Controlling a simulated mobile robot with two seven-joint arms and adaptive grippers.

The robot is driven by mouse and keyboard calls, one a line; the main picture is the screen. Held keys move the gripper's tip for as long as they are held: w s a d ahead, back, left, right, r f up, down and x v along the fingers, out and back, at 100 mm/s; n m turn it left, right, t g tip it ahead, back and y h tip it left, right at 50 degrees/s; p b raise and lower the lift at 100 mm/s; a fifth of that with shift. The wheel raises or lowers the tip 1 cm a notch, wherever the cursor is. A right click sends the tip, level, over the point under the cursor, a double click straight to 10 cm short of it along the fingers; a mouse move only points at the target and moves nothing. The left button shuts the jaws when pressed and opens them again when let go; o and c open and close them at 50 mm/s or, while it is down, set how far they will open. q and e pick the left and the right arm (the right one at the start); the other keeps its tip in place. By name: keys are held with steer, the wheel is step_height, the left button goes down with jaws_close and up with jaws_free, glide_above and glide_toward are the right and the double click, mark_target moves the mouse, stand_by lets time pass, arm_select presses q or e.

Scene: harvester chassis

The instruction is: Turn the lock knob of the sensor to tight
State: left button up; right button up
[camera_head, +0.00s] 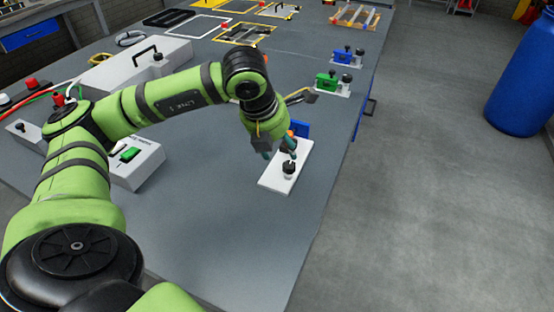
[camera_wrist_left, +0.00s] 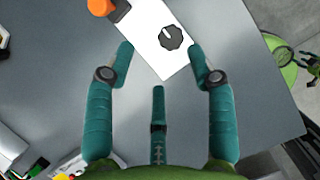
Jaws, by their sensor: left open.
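A white plate (camera_head: 273,179) lies near the right edge of the grey table. A black knob (camera_head: 289,169) stands on its near end, and a blue block (camera_head: 302,128) is at its far end. In the left wrist view the black knob (camera_wrist_left: 171,38) shows a light pointer line towards the upper left, and an orange part (camera_wrist_left: 100,7) is at the top. My left gripper (camera_head: 279,154) is open with teal fingers above the plate, just behind the knob in the head view. In the wrist view its fingertips (camera_wrist_left: 161,62) are spread below the knob, apart from it. My right gripper is not seen.
A white box with a green switch (camera_head: 130,154) stands left of the gripper, partly behind my arm. Green (camera_head: 327,81) and blue (camera_head: 341,56) blocks on small plates stand farther back. A blue barrel (camera_head: 522,85) is on the floor. The table in front of the plate is clear.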

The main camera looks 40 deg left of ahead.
mark_target(289, 164)
arm_select(q)
steer(key=f, duration=0.1)
steer(key=d+f, duration=0.1)
steer(key=f+p, duration=0.1)
steer(key=shift+w+d, duration=0.2)
steer(key=shift+w, duration=0.1)
steer(key=shift+p+x, duration=0.3)
steer(key=shift+x, duration=0.85)
steer(key=shift+w+f, duration=0.1)
steer(key=shift+f, duration=0.25)
steer(key=shift+w+f, duration=0.1)
steer(key=c, duration=0.9)
steer(key=shift+c, duration=1)
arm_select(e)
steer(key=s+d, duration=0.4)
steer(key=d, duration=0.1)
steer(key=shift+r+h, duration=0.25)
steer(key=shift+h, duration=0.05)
